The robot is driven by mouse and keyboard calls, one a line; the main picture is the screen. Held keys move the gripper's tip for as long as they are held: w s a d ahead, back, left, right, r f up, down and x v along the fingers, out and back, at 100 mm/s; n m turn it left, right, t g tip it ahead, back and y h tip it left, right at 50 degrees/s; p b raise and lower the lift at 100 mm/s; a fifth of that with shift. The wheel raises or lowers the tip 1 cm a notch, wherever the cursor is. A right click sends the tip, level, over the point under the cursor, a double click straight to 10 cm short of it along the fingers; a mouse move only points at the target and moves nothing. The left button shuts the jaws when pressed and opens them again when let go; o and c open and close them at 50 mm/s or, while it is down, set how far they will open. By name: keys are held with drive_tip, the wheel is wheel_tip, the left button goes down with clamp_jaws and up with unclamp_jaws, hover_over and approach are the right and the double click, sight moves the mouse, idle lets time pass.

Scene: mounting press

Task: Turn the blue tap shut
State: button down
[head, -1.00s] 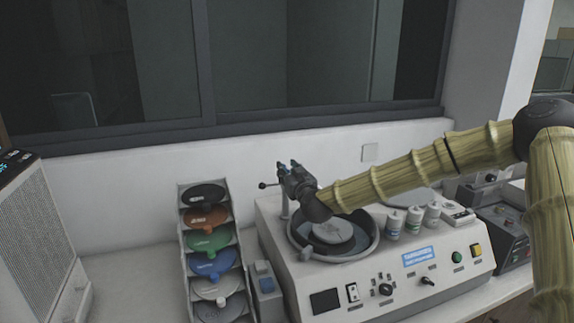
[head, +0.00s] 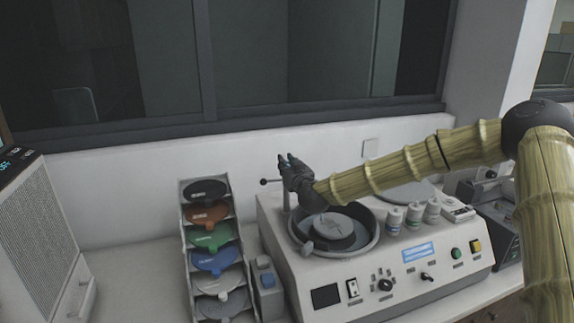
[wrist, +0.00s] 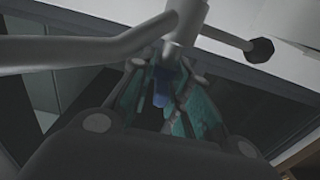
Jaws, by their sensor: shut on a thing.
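The blue tap (wrist: 161,88) shows in the wrist view as a small blue handle below a pale metal pipe (wrist: 186,22). My gripper (wrist: 166,76) has its teal-padded fingers on both sides of the blue handle and is shut on it. In the head view my gripper (head: 287,160) is at the top of the post above the round bowl of the machine. There the gripper hides the tap's handle.
A thin rod with a black ball (wrist: 260,50) sticks out beside the pipe. Below is the bowl (head: 333,232) of the white machine (head: 405,285). Bottles (head: 413,214) stand right of it, a rack of coloured discs (head: 211,250) left. The wall is behind.

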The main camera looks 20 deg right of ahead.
drive_tip(key=shift+m+h, duration=0.3)
drive_tip(key=shift+h, duration=0.2)
drive_tip(key=m+h, duration=0.1)
drive_tip(key=h, duration=0.1)
drive_tip(key=m+g+h+b, duration=0.1)
drive_tip(key=m+h, duration=0.1)
drive_tip(key=h, duration=0.1)
drive_tip(key=shift+m+b, duration=0.3)
drive_tip(key=m+g+h, duration=0.2)
drive_tip(key=h, duration=0.1)
drive_tip(key=m+g+h+b, duration=0.1)
drive_tip(key=m+h, duration=0.1)
drive_tip(key=h, duration=0.1)
drive_tip(key=shift+w+m+g+h+b, duration=0.1)
drive_tip(key=shift+m+g+h+b, duration=0.2)
drive_tip(key=shift+m+g+h, duration=0.1)
drive_tip(key=m+g+h+b, duration=0.1)
drive_tip(key=m+g+h, duration=0.1)
drive_tip(key=g, duration=0.1)
drive_tip(key=m+g+h, duration=0.2)
drive_tip(key=m+g, duration=0.1)
drive_tip(key=shift+g+h+b, duration=0.3)
drive_tip(key=shift+g+b, duration=0.1)
drive_tip(key=shift+m+g+h+b, duration=0.6)
drive_tip(key=shift+m+g, duration=1.4)
drive_tip(key=shift+g, duration=0.9)
drive_tip(key=shift+r, duration=0.1)
drive_tip(key=c, duration=1.5)
unclamp_jaws()
drive_tip(key=shift+c, duration=0.2)
